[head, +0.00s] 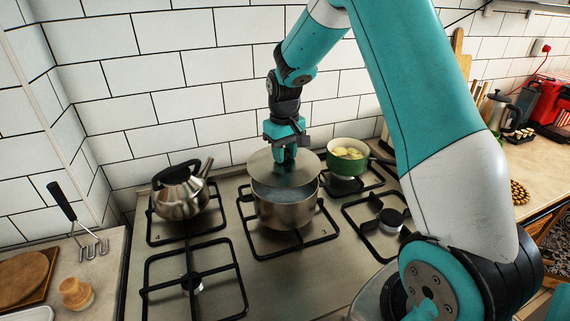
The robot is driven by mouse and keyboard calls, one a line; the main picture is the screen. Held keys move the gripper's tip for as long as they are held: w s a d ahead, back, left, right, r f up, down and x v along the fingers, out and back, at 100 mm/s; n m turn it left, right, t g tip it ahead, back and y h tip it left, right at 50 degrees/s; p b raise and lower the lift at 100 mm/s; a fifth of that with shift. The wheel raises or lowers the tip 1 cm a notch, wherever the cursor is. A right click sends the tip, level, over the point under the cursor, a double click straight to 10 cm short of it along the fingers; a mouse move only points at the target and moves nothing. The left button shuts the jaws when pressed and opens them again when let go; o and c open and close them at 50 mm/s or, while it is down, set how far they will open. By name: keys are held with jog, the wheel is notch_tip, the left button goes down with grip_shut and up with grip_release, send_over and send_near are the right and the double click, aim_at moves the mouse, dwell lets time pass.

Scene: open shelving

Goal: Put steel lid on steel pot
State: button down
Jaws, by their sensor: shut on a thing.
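The steel pot (284,212) stands on a back burner grate of the stove. The round steel lid (268,170) is over the pot, slightly tilted and a little off to the left and back, with part of the pot's inside showing below its edge. I cannot tell whether the lid touches the rim. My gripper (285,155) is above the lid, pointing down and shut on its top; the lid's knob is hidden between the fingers.
A steel kettle (181,192) stands left of the pot. A green pot (348,157) with yellowish food stands close on the right. The front left burner (193,284) and a right burner (391,217) are empty. The tiled wall (190,69) rises close behind.

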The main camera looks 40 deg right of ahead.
aim_at(285, 167)
jog(key=shift+s+f+p, duration=0.1)
jog(key=shift+f+p, duration=0.35)
jog(key=shift+f, duration=2)
jog(key=c, duration=0.8)
grip_release()
notch_tip(285, 167, up, 11)
jog(key=shift+r+b, duration=0.2)
jog(key=shift+b, duration=0.9)
jog(key=shift+a+r, duration=0.15)
jog(key=shift+r, duration=0.15)
jog(key=s+a+r+n+y, duration=0.1)
jog(key=s+a+r, duration=0.15)
jog(key=a, duration=0.25)
jog(key=s+a+r+n, duration=0.1)
jog(key=s+a, duration=0.2)
jog(key=a, duration=0.1)
jog(key=s+a+n+y, duration=0.1)
jog(key=s+a, duration=0.4)
jog(key=s, duration=0.2)
jog(key=s+a+r+n+y, duration=0.1)
jog(key=s+a, duration=0.3)
jog(key=s, duration=0.4)
jog(key=s+a+r+n+y, duration=0.1)
jog(key=s+a+n, duration=0.2)
jog(key=s+a, duration=0.2)
jog(key=shift+s+a, duration=0.2)
jog(key=shift+s, duration=0.45)
jog(key=shift+s+a, duration=0.15)
jog(key=shift+s, duration=0.45)
